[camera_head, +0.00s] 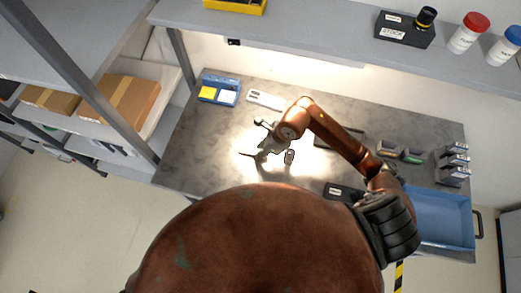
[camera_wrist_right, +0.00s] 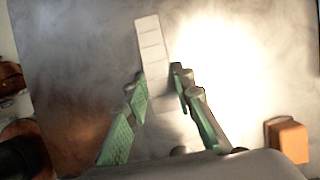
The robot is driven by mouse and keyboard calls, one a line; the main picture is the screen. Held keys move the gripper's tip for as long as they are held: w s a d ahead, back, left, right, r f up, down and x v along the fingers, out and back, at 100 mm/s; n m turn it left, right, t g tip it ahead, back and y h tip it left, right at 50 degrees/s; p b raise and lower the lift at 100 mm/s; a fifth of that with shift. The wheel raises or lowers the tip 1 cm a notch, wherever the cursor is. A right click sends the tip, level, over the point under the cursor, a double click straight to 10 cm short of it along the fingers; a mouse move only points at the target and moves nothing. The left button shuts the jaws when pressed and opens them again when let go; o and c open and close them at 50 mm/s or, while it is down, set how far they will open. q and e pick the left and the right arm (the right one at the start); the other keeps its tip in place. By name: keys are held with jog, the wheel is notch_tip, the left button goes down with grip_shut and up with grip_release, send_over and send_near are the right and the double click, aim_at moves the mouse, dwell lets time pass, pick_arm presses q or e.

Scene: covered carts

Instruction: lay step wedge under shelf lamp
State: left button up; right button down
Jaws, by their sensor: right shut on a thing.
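The step wedge (camera_wrist_right: 150,45) is a pale strip with several steps, seen in the right wrist view. My right gripper (camera_wrist_right: 160,92) is shut on its near end, with a green-padded finger on each side, and the strip points away from the hand. In the head view my right gripper (camera_head: 268,150) is over the bright patch on the grey table (camera_head: 190,150); the wedge is too small to make out there. The light falls from under the shelf (camera_head: 310,32); the lamp itself is hidden. I cannot tell whether the wedge touches the table. My left gripper is not in view.
A blue holder with a yellow pad (camera_head: 220,90) and a white item (camera_head: 265,99) stand at the table's back left. Small boxes (camera_head: 455,163) and a blue tray (camera_head: 440,232) are at the right. Bottles (camera_head: 468,33) stand on the shelf. The table's left part is clear.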

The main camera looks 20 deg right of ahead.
jog(key=c, duration=1.7)
grip_release()
jog(key=shift+o, duration=0.2)
jog(key=v, duration=1.2)
